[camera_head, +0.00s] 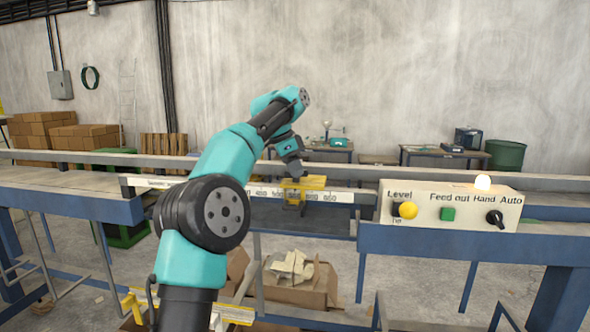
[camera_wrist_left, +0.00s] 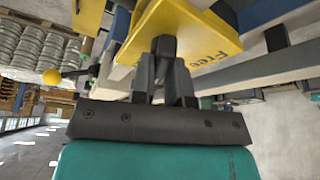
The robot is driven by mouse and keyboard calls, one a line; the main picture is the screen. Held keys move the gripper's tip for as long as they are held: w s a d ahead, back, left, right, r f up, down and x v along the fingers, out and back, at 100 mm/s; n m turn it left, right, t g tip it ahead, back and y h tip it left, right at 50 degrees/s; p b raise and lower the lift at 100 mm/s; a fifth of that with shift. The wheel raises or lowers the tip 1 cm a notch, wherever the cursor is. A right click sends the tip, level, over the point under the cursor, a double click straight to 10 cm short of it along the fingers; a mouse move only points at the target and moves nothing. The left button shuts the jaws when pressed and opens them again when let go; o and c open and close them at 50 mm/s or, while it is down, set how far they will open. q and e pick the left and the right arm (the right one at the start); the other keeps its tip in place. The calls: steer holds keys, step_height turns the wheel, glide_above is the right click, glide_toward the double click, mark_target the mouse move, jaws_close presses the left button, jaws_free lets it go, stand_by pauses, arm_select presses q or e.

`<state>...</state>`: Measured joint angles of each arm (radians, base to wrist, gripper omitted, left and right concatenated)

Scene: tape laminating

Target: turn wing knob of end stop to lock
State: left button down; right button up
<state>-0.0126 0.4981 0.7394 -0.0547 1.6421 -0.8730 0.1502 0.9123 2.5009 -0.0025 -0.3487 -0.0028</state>
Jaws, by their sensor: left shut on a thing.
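The yellow end stop (camera_head: 314,183) sits on the white scale rail (camera_head: 342,197) in the middle of the head view. In the left wrist view its yellow plate (camera_wrist_left: 205,38), marked "Free", fills the upper middle. The dark wing knob (camera_wrist_left: 164,44) stands out from that plate. My left gripper (camera_head: 295,177) reaches down to the end stop from above. In the left wrist view its fingers (camera_wrist_left: 163,65) are closed on the wing knob and partly hide it. How the wing is turned is hard to tell. My right gripper is in neither view.
The control box (camera_head: 450,205) with a yellow button, a green button and a black switch stands right of the scale rail. A cardboard box with scraps (camera_head: 295,280) is below the bench.

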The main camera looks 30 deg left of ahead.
arm_select(q)
steer(key=shift+m+g+h, duration=0.5)
steer(key=shift+m+g, duration=0.2)
steer(key=shift+m, duration=1.6)
steer(key=c, duration=1.1)
jaws_free()
steer(key=shift+a, duration=0.15)
